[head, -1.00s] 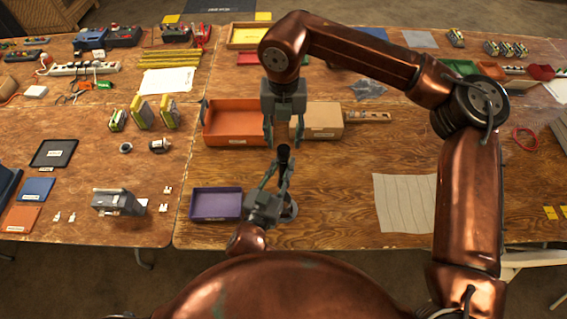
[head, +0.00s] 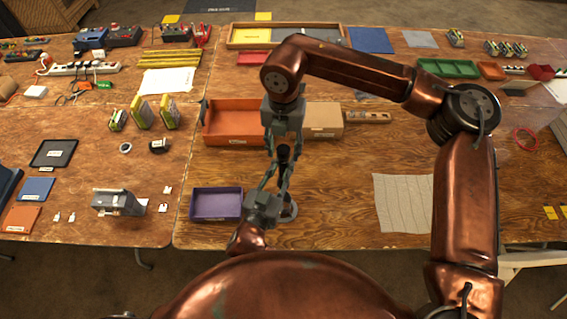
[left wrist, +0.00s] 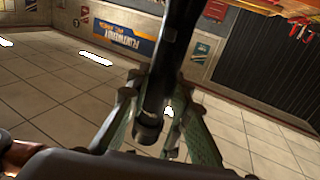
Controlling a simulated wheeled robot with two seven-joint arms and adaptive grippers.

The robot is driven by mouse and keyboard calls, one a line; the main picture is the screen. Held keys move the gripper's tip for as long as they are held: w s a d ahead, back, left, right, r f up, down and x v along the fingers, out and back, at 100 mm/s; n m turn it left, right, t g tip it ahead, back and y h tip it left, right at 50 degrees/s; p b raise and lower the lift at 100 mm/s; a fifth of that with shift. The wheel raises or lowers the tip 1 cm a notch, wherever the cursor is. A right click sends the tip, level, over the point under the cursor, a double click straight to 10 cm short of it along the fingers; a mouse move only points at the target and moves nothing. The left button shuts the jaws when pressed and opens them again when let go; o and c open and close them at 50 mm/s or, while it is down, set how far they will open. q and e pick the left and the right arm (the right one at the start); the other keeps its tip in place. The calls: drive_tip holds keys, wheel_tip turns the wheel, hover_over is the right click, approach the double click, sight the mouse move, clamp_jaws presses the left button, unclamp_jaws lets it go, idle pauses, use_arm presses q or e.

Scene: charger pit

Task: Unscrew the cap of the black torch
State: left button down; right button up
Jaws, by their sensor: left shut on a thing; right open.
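The black torch (head: 284,154) stands about upright above the table in the head view, mostly hidden between my two grippers. My left gripper (head: 279,172) is shut on its lower part from below. In the left wrist view the torch (left wrist: 179,55) runs up between the fingers of my left gripper (left wrist: 155,95). My right gripper (head: 283,151) comes down from above, open, with its fingers on either side of the torch's upper end. Whether the fingers touch it, I cannot tell. The seam between cap and body is not clear.
An orange tray (head: 212,132) and a cardboard-coloured box (head: 325,118) lie just behind the grippers. A purple tray (head: 216,219) is to the left, close to my left gripper. A pale cloth or sheet (head: 403,203) lies to the right, with bare wood between.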

drive_tip(key=m, duration=0.3)
drive_tip(key=shift+m, duration=0.5)
drive_tip(key=m, duration=0.3)
drive_tip(key=shift+m, duration=1.1)
drive_tip(key=m, duration=0.5)
drive_tip(key=shift+m, duration=0.3)
drive_tip(key=shift+c, duration=0.7)
